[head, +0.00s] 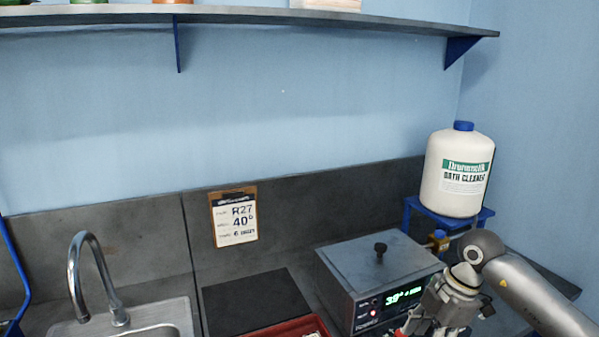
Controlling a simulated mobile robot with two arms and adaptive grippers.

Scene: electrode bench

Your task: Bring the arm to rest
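My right arm (535,290) comes in from the lower right. My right gripper (440,310) is in front of the right side of a grey metal bath unit (345,285), close to its lit green display. Its fingertips lie at or below the bottom edge of the picture, so I cannot tell whether it is open or shut, or whether it holds anything. My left gripper is not in view.
A white cleaner jug (458,178) stands on a blue stand (413,205) behind my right arm. A sink with a tall faucet (82,270) is at left. A dark flat plate (255,300) and a red tray (295,327) lie centrally. A shelf (330,17) runs above.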

